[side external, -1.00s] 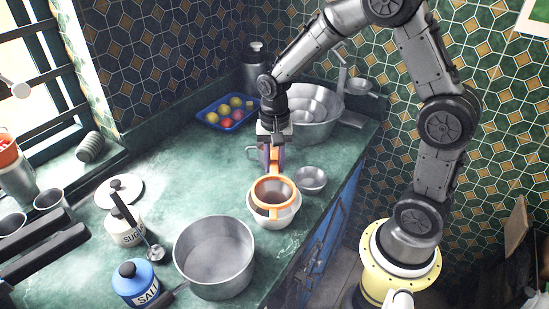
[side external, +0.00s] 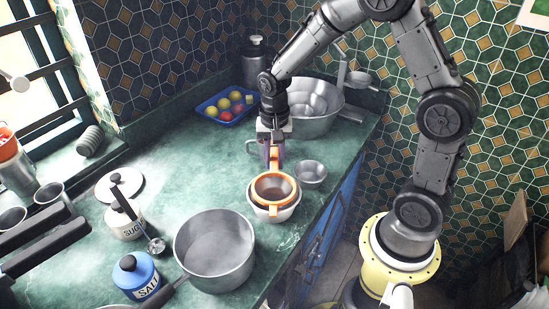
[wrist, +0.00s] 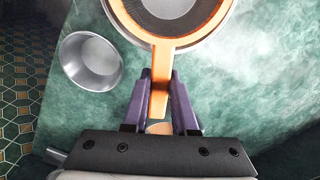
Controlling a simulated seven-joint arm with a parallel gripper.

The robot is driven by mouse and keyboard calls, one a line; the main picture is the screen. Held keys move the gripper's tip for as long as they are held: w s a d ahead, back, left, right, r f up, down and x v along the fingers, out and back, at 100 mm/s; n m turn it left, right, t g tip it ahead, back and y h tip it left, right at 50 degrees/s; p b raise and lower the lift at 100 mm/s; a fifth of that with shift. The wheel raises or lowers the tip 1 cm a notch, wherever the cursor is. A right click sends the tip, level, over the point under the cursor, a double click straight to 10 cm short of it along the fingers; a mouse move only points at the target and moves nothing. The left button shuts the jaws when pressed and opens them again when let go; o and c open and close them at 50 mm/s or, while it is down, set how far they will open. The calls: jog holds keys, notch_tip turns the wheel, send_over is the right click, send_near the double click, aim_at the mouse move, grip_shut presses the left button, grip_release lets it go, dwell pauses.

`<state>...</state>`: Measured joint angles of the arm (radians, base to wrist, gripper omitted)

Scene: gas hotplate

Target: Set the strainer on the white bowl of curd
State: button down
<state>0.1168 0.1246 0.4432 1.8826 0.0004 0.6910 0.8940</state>
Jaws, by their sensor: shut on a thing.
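The strainer (side external: 273,187) has an orange rim and handle with a dark mesh. My gripper (side external: 271,157) is shut on its handle. In the wrist view my gripper's purple fingers (wrist: 160,95) pinch the strainer handle (wrist: 161,75), and the mesh (wrist: 168,8) shows at the top edge. The white bowl (side external: 273,212) stands directly under the strainer on the counter. The strainer's rim lies over the bowl's mouth and looks roughly level. I cannot tell for sure whether it touches the bowl. The curd is hidden beneath the strainer.
A small metal bowl (side external: 311,172) stands right of the strainer, near the counter edge. A large grey pot (side external: 214,250) stands at the front left. A big metal basin (side external: 318,122) and a blue fruit tray (side external: 203,106) are behind. The counter (side external: 185,180) to the left is partly clear.

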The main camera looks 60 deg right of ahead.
jog(key=shift+f, duration=0.15)
jog(key=c, duration=0.6)
grip_release()
jog(key=s+a+r+t, duration=0.1)
jog(key=s+r, duration=0.1)
jog(key=r, duration=0.8)
jog(key=s+a+r+t, duration=0.1)
jog(key=r, duration=0.8)
jog(key=s+n+t, duration=0.1)
jog(key=s+n, duration=0.3)
jog(key=s, duration=0.1)
jog(key=s+a+f+n+t, duration=0.1)
jog(key=s+n, duration=0.2)
jog(key=s, duration=0.2)
jog(key=s+a+n+t, duration=0.1)
jog(key=s+n, duration=0.3)
jog(key=s, duration=0.1)
jog(key=shift+s+f+n+t, duration=0.15)
jog(key=shift+s+n+t, duration=0.15)
jog(key=shift+s, duration=0.05)
